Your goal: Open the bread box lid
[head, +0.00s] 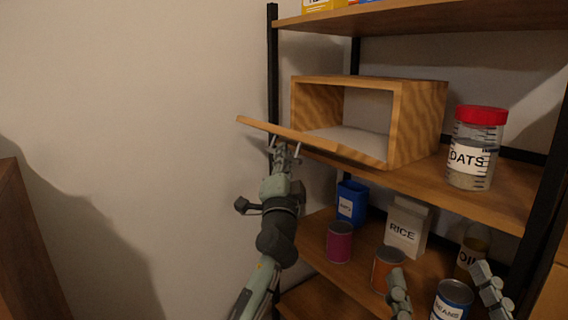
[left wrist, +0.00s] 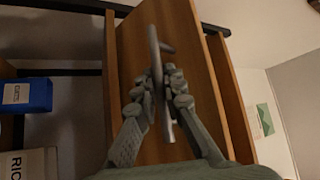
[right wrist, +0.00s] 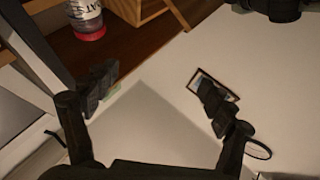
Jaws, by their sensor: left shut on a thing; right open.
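The wooden bread box (head: 419,123) sits on the middle shelf with its front open and its pale inside showing. Its lid (head: 318,143) is swung down and juts forward of the shelf, close to flat with a slight tilt. My left gripper (head: 284,152) is under the lid, shut on the grey lid handle (left wrist: 158,50). The left wrist view shows the wooden lid panel (left wrist: 190,40) close behind the fingers. My right gripper (head: 440,278) is open and empty, low at the right in front of the lower shelf; its fingers also show in the right wrist view (right wrist: 155,80).
An oats jar with a red lid (head: 475,150) stands right of the bread box. On the shelf below are a blue box (head: 352,202), a rice box (head: 406,228), an oil container (head: 470,252) and several cans. The black shelf post (head: 272,60) is near the lid's left side.

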